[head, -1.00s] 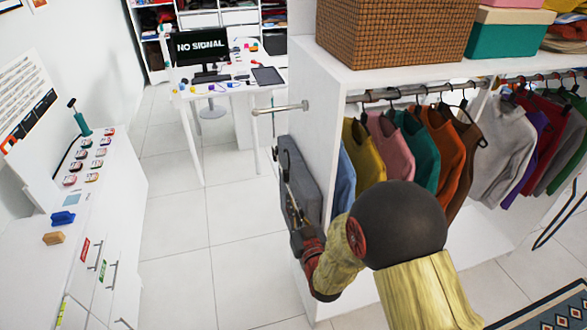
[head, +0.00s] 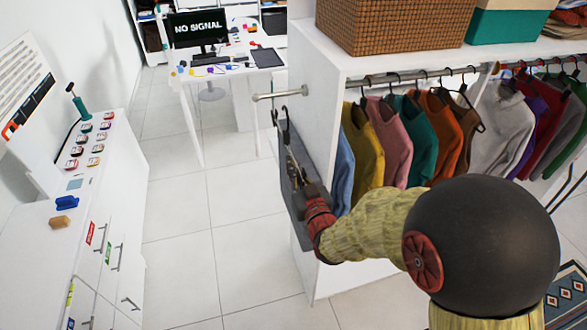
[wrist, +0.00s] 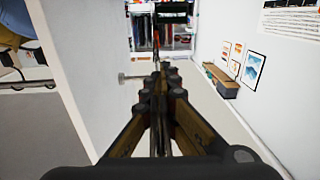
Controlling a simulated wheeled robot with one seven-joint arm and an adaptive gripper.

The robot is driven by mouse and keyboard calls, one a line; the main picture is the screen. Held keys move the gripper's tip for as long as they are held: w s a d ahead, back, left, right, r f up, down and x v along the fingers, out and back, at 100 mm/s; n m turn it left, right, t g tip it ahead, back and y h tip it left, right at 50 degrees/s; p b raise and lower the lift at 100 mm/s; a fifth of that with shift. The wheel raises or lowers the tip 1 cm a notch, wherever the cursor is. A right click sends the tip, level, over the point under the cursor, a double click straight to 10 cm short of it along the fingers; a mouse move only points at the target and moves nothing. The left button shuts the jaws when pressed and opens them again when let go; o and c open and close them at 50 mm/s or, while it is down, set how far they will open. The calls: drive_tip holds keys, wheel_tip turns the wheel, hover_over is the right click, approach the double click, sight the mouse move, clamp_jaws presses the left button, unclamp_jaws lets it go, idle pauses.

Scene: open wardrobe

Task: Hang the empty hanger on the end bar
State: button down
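The end bar (head: 280,95) is a short metal rod sticking out left from the wardrobe's white end panel. In the wrist view the bar (wrist: 133,77) is just left of my fingertips. My gripper (head: 294,172) is beside the end panel, below the bar, and appears shut on the hanger. The hanger's dark hook (head: 284,122) points up, close below the bar in the picture; I cannot tell whether they touch. In the wrist view the hanger is nearly edge-on, mostly hidden by my gripper (wrist: 163,82).
Clothes (head: 395,140) hang on the wardrobe rail right of the end panel (head: 310,60). A wicker basket (head: 390,25) stands on top. A dark grey area (head: 289,205) lies behind my gripper. A white cabinet (head: 120,200) is at left, with open floor (head: 210,230) between.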

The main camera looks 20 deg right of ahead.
drive_tip(key=w+b, duration=0.4)
drive_tip(key=w, duration=0.4)
drive_tip(key=shift+w, duration=0.25)
drive_tip(key=w+b, duration=0.3)
drive_tip(key=w, duration=0.4)
drive_tip(key=shift+b, duration=0.3)
idle(0.6)
drive_tip(key=shift+w, duration=0.15)
drive_tip(key=shift+f, duration=0.2)
idle(0.3)
drive_tip(key=shift+f+b, duration=1.3)
drive_tip(key=shift+b, duration=0.3)
drive_tip(key=shift+f+b, duration=0.5)
drive_tip(key=shift+b, duration=0.2)
drive_tip(key=c, duration=2.3)
unclamp_jaws()
drive_tip(key=shift+c, duration=0.2)
drive_tip(key=o, duration=0.4)
drive_tip(key=shift+r, duration=0.1)
drive_tip(key=shift+c, duration=0.2)
